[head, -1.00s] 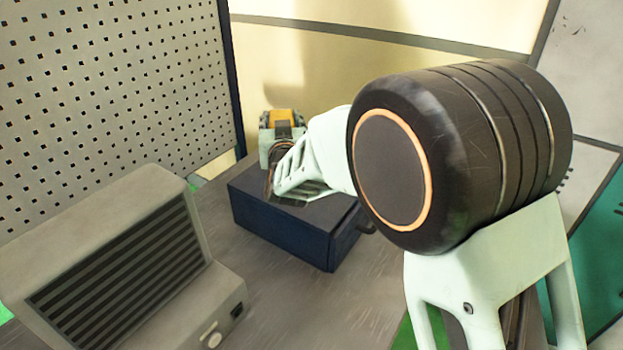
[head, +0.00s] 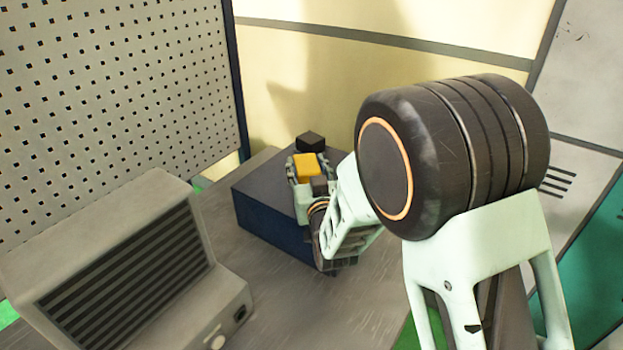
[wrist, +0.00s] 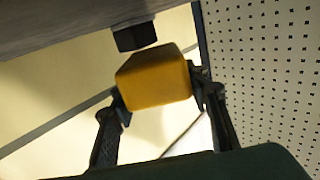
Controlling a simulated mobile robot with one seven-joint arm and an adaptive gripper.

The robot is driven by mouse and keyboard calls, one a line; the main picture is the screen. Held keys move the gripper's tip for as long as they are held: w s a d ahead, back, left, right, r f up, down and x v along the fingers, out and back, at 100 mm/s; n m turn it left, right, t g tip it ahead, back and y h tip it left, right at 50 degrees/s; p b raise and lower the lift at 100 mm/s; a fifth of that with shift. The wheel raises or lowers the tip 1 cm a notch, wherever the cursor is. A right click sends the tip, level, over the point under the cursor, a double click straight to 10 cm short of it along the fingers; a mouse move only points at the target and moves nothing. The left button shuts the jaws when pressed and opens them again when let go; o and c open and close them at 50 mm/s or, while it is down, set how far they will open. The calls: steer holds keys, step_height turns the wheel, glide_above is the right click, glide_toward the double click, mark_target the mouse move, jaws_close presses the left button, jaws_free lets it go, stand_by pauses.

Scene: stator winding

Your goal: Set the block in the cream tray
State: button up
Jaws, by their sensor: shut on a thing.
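A yellow block (head: 306,167) is held between the fingers of my gripper (head: 307,174), over the top of a dark blue box. In the wrist view the yellow block (wrist: 155,80) sits between the two dark fingers of my gripper (wrist: 158,90). A small dark block (head: 310,141) shows just beyond the yellow one, at the far end of the box. The dark block (wrist: 136,37) also shows in the wrist view, against a grey surface. I cannot tell whether the yellow block touches anything below. I see no cream tray in either view.
The dark blue box (head: 262,219) stands on a grey table (head: 275,300). A grey slatted unit (head: 130,262) stands at the front left. A perforated panel (head: 110,85) rises on the left, a cream wall (head: 400,65) behind. Bare table lies in front of the box.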

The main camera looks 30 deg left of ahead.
steer(key=shift+d+f, duration=0.15)
steer(key=shift+d, duration=0.1)
steer(key=f, duration=0.2)
steer(key=shift+d+f+p, duration=0.35)
steer(key=shift+w+f, duration=0.1)
steer(key=shift+f, duration=0.5)
steer(key=shift+f, duration=0.2)
steer(key=o, duration=1.3)
steer(key=shift+r, duration=0.15)
